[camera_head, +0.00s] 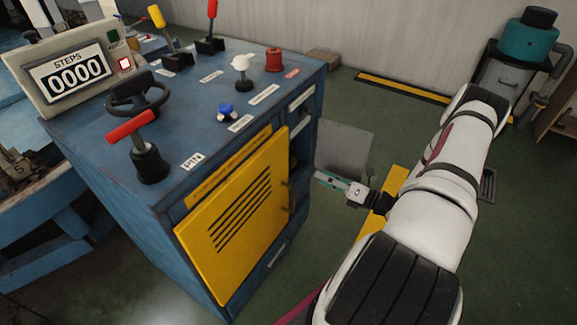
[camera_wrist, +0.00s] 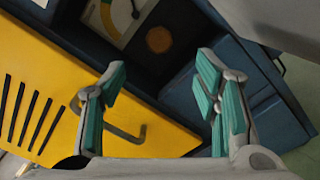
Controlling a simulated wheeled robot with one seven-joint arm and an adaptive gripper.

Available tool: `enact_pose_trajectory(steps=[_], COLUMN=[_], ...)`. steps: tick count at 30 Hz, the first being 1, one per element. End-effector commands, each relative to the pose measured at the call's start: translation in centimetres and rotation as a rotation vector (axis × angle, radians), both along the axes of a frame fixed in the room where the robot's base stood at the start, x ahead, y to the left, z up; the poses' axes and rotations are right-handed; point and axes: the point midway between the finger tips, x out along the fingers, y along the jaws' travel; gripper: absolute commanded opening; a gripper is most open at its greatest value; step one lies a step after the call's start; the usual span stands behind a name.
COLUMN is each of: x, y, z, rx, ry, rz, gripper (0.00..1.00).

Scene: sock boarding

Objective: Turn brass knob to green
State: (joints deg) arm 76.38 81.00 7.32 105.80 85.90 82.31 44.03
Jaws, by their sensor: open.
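In the wrist view, a round, dull orange-brown knob (camera_wrist: 158,39) sits in a dark recess of the blue cabinet; it looks like the brass knob. Next to it is a pale gauge plate (camera_wrist: 120,18) with a dark needle, cut off by the top edge. I cannot make out a green mark. My gripper (camera_wrist: 162,66) is open and empty, its teal-padded fingers on either side of the view, with the knob beyond and between them. In the head view my gripper (camera_head: 327,181) is beside the cabinet's right front. The knob is hidden there.
The yellow slotted door (camera_head: 237,215) has a bent dark handle, which shows in the wrist view (camera_wrist: 130,134) near the left finger. A grey panel (camera_head: 345,148) stands right of the cabinet. The blue console top (camera_head: 205,105) carries levers, a handwheel and knobs. Green floor lies right.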

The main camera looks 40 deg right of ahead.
Motion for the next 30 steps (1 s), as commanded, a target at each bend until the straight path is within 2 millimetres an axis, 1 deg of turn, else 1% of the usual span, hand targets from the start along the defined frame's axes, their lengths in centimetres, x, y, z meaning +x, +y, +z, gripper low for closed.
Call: enact_pose_trajectory(steps=[12,18,24,30], x=[7.3,10.3,11.8,12.1], y=[2.8,3.9,4.4,4.5], z=[-0.1,0.0,0.0,0.1], rx=[-0.002,-0.004,-0.003,-0.003], ry=[-0.001,-0.001,0.0,0.0], rz=[0.007,0.006,0.006,0.004], gripper=[0.56,0.56,0.56,0.56])
